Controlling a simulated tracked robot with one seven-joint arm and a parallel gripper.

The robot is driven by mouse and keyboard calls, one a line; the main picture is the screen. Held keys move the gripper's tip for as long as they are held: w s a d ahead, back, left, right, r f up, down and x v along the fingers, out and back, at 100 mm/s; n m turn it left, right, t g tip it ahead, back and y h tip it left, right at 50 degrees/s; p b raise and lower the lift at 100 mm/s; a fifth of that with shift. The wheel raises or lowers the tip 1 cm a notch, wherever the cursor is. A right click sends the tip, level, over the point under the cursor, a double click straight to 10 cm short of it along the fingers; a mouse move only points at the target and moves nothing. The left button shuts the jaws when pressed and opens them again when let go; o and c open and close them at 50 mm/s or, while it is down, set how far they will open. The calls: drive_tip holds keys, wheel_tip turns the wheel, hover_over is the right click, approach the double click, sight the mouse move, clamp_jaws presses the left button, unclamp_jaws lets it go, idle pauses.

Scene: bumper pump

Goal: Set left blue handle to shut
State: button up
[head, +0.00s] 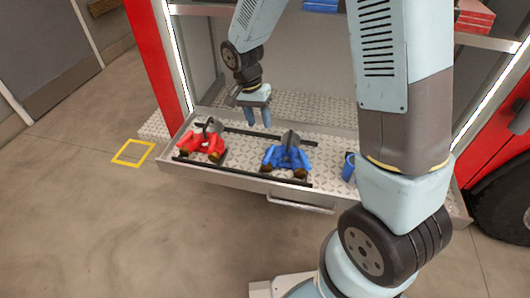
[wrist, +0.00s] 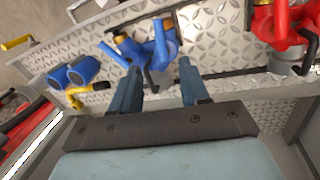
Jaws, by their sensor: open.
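A blue fitting (head: 287,154) with brass-coloured ends sits on the drawer's patterned plate in the head view. It also shows near the top middle of the wrist view (wrist: 145,47), where slim blue parts stick out at its left and right. I cannot tell from these frames whether either blue handle is open or shut. My gripper (head: 258,118) hangs above and behind the fitting, a little to its left in the head view.
A red fitting (head: 203,142) stands left of the blue one on the drawer (head: 235,178). Separate blue caps (head: 349,167) are to the right. Red side posts (head: 150,55) and a shelf frame the compartment. A yellow square (head: 134,152) marks the clear floor.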

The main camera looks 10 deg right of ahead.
sight(267, 155)
drive_tip(key=f, duration=0.4)
drive_tip(key=s+d+f, duration=0.1)
drive_tip(key=f, duration=0.4)
drive_tip(key=d+f, duration=0.1)
drive_tip(key=f, duration=0.3)
drive_tip(key=shift+s+d+f, duration=0.15)
drive_tip(key=shift+d+f, duration=0.05)
drive_tip(key=shift+f, duration=0.2)
clamp_jaws()
drive_tip(key=shift+a, duration=0.1)
